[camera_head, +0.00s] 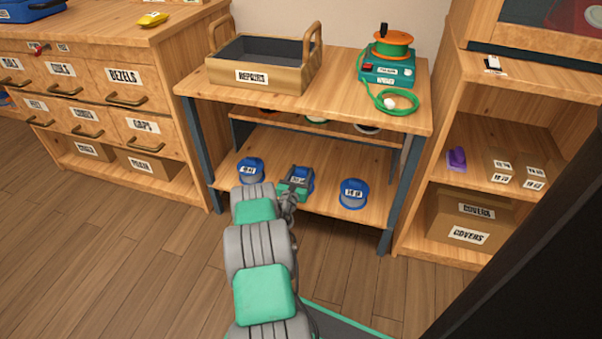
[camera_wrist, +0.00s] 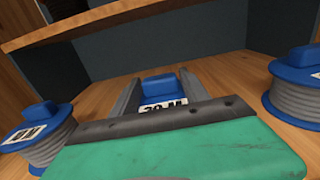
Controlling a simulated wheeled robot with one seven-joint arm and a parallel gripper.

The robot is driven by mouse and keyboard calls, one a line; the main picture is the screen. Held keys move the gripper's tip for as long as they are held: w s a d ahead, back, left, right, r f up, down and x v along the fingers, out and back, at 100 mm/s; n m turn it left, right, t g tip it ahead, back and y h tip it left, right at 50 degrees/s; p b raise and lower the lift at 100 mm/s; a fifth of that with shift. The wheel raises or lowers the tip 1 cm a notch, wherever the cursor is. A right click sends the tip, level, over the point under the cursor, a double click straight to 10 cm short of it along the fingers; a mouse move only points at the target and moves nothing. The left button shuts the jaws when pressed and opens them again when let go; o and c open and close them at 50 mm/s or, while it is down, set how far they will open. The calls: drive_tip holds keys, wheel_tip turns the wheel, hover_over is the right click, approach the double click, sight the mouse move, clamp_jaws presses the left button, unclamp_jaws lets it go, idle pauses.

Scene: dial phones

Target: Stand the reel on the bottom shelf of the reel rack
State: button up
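The reel (camera_wrist: 157,86) is blue with a white 20 M label, between the two fingers of my gripper (camera_wrist: 160,84) in the wrist view. The fingers lie close against both its sides and look shut on it. In the head view my gripper (camera_head: 297,187) is over the bottom shelf (camera_head: 325,196) of the reel rack (camera_head: 350,60), between two other blue reels. The reel is partly hidden by my gripper there. Its underside is hidden, so I cannot tell whether it touches the shelf.
A left blue reel (camera_head: 250,171) and a right blue reel (camera_head: 353,193) stand on the bottom shelf; they flank my gripper. A middle shelf (camera_head: 290,124) with several reels overhangs behind. A wooden tray (camera_head: 263,75) and a green device (camera_head: 388,68) stand on top.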

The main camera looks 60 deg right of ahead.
drive_tip(key=shift+o, duration=1.2)
drive_tip(key=shift+r, duration=0.1)
